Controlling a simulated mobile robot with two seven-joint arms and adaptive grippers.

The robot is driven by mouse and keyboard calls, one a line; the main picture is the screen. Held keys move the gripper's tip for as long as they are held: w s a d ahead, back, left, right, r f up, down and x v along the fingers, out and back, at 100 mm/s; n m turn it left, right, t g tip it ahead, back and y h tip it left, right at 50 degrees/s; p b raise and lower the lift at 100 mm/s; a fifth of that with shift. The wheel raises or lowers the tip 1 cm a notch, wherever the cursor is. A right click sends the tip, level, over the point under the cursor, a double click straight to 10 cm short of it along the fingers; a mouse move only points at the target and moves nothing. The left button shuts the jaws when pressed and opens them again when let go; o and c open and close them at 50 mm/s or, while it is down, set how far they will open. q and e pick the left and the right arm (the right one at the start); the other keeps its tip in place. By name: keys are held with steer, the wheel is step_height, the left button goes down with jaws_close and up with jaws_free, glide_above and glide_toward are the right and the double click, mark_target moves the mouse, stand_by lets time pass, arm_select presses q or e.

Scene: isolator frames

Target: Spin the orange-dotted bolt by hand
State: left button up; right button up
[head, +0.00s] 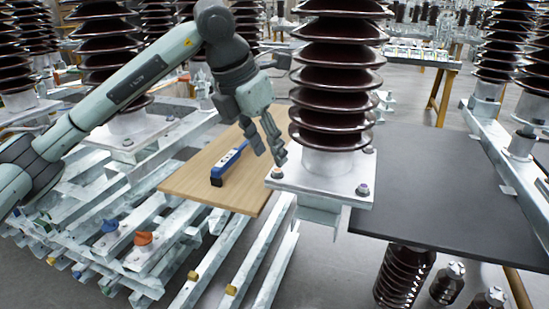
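A bolt with an orange-brown top (277,173) stands at the front left corner of the light metal base plate (320,190) under the brown insulator column (336,75). My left gripper (270,158) points down just above and behind this bolt. Its two fingers are apart with nothing seen between them. The fingertips are close to the bolt; I cannot tell whether one touches it. Another bolt, with a purple dot (363,189), stands at the front right corner of the plate. My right gripper is not in view.
A blue tool with a black end (228,165) lies on the wooden board (185,183) left of the plate. A bare dark board (450,190) lies to the right. Galvanized beams, with an orange knob (143,238), fill the lower left. More insulator columns stand behind.

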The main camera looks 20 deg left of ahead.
mark_target(277, 170)
arm_select(q)
steer(key=shift+x, duration=2.05)
jaws_close()
